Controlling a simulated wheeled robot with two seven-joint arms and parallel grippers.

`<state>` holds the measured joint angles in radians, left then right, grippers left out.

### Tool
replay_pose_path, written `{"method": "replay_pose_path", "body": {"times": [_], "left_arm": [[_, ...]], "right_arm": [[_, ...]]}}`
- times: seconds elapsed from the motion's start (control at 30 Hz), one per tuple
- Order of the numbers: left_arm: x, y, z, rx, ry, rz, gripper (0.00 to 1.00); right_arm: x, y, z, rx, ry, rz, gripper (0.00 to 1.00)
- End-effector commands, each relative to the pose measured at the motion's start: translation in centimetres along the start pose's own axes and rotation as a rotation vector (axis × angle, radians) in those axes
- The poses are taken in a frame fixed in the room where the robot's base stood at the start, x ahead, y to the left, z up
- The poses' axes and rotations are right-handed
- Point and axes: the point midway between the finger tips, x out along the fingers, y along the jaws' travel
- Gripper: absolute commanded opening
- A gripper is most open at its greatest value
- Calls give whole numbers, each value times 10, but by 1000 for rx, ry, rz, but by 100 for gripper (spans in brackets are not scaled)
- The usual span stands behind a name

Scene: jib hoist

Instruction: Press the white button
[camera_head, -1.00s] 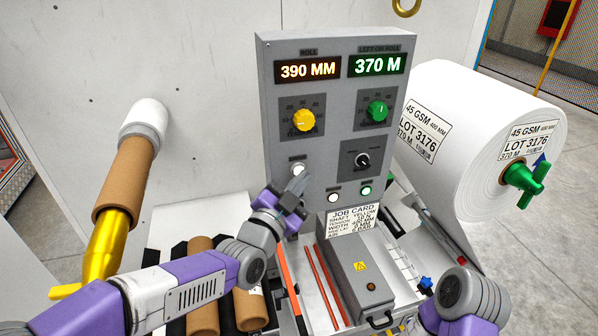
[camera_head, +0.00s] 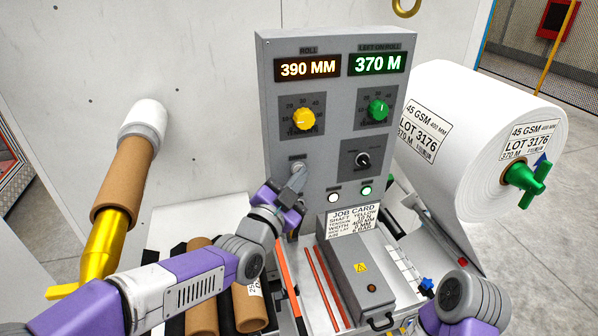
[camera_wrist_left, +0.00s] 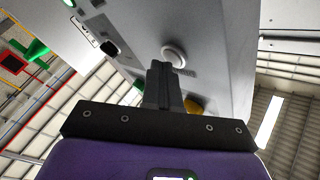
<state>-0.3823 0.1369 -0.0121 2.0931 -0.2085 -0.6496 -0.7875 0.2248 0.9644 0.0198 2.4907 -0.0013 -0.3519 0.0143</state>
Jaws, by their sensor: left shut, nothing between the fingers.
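A round white button (camera_wrist_left: 175,57) sits on the grey control panel (camera_head: 275,105), left of centre and below the yellow dial. In the head view my left fingertips (camera_head: 299,173) largely cover it. In the left wrist view the shut, empty fingers (camera_wrist_left: 160,70) point at the button, with their tips just short of its lower left edge in the picture. I cannot tell whether they touch it. A small white lit round (camera_head: 334,197) and a green lit one (camera_head: 365,190) sit lower right on the panel. My right gripper is out of view.
A yellow dial (camera_head: 303,119), a green dial (camera_head: 378,109) and a black knob (camera_head: 363,160) are on the panel. A grey box (camera_head: 357,268) stands below it. A large white roll (camera_head: 470,130) is at right, brown cores (camera_head: 203,308) at lower left.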

Motion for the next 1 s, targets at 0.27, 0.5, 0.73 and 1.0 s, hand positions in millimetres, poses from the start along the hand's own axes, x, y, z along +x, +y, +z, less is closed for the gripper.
{"method": "replay_pose_path", "body": {"times": [0.27,0.5,0.73,1.0], "left_arm": [[-6,4,-2,-1,0,-1,0],[-6,4,-3,-1,-1,-1,0],[-18,14,-11,0,2,0,0],[-37,27,-26,0,2,0,0]], "right_arm": [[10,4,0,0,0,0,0],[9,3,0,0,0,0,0],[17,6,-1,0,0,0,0],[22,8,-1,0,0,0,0]]}}
